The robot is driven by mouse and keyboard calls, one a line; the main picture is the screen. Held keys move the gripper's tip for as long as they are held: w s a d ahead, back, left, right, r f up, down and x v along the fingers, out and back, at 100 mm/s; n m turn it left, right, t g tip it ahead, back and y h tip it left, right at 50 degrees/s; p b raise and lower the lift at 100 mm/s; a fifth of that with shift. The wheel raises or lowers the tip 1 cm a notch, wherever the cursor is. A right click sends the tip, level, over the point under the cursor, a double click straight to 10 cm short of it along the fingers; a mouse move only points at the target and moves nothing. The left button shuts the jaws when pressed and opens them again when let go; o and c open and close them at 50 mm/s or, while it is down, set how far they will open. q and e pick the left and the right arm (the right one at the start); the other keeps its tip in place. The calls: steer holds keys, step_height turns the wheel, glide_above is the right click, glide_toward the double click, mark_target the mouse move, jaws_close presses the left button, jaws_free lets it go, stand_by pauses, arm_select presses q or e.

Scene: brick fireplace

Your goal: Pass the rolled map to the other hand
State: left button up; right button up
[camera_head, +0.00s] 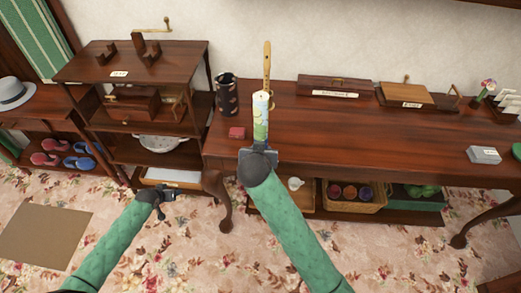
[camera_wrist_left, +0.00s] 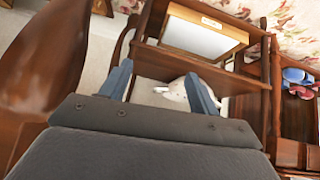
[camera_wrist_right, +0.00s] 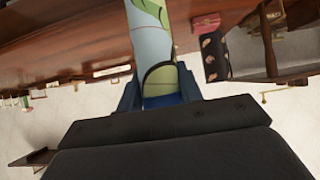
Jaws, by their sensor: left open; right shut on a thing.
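The rolled map is a pale tube with green and blue patches (camera_head: 261,118). It stands roughly upright in the head view, in front of the long table. My right gripper (camera_head: 258,152) is shut on its lower end. The right wrist view shows the map (camera_wrist_right: 152,38) rising from between the fingers (camera_wrist_right: 160,92). My left gripper (camera_head: 168,193) is open and empty, lower and to the left of the map, in front of the small shelf. In the left wrist view nothing is between its fingers (camera_wrist_left: 160,88).
The long table (camera_head: 330,130) carries a dark patterned cup (camera_head: 227,95), a small red box (camera_head: 237,132) and wooden boxes. A wooden stick with holes (camera_head: 267,65) shows behind the map's top. A shelf unit (camera_head: 135,75) stands left. A basket (camera_head: 350,200) sits below the table.

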arm_select(q)
steer(key=s+d+f+g, duration=0.2)
steer(key=s+d+f, duration=0.5)
steer(key=s, duration=0.5)
steer(key=s+d+f+m+g, duration=0.1)
steer(key=s+d+f+g, duration=0.1)
steer(key=s+d+f, duration=0.6)
steer(key=s+d+f+m+g, duration=0.1)
steer(key=s+d+f, duration=0.6)
steer(key=s, duration=1.1)
steer(key=d+g, duration=0.1)
steer(key=d, duration=0.1)
steer(key=shift+s+d+f, duration=0.2)
steer(key=shift+d+f, duration=0.05)
steer(key=shift+d, duration=0.15)
